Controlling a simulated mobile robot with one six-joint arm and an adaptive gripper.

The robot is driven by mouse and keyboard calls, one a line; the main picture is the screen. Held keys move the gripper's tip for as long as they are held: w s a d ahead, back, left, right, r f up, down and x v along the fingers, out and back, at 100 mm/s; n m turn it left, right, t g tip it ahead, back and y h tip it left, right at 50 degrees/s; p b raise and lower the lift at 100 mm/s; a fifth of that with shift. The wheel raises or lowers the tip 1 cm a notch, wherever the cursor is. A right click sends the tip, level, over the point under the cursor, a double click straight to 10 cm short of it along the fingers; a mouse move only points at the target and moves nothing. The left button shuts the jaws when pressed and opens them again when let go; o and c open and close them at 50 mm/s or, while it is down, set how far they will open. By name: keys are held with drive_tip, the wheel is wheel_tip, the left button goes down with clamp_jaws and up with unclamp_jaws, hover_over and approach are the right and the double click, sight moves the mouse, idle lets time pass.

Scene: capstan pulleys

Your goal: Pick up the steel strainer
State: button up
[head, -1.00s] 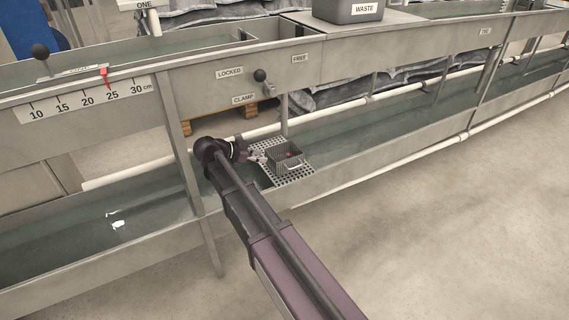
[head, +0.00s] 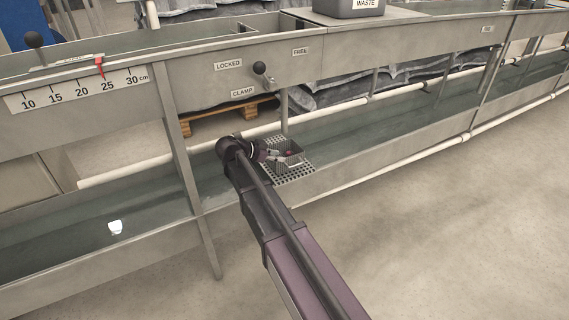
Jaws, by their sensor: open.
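The steel strainer (head: 294,162), a small dark mesh basket with a pale handle at its front, sits on a perforated plate (head: 281,179) over the lower water trough. Something small and reddish shows inside it. My gripper (head: 275,155) is open at the strainer's left side, with its fingers overlapping the strainer's left part in the picture. I cannot tell whether they touch it. My wrist and arm hide part of the plate's left side.
The lower trough (head: 400,127) runs along both sides of the plate, with a raised metal front wall. Above it is a panel with a clamp lever (head: 260,68). A grey waste bin (head: 345,8) stands at the top. The floor in front is clear.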

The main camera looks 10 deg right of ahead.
sight(291, 157)
drive_tip(key=shift+w+d+f, duration=0.15)
drive_tip(key=shift+d+f, duration=0.1)
drive_tip(key=shift+d, duration=0.25)
drive_tip(key=shift+d, duration=0.1)
drive_tip(key=shift+b+x, duration=1.2)
drive_tip(key=shift+x, duration=1.3)
drive_tip(key=shift+r, duration=0.1)
clamp_jaws()
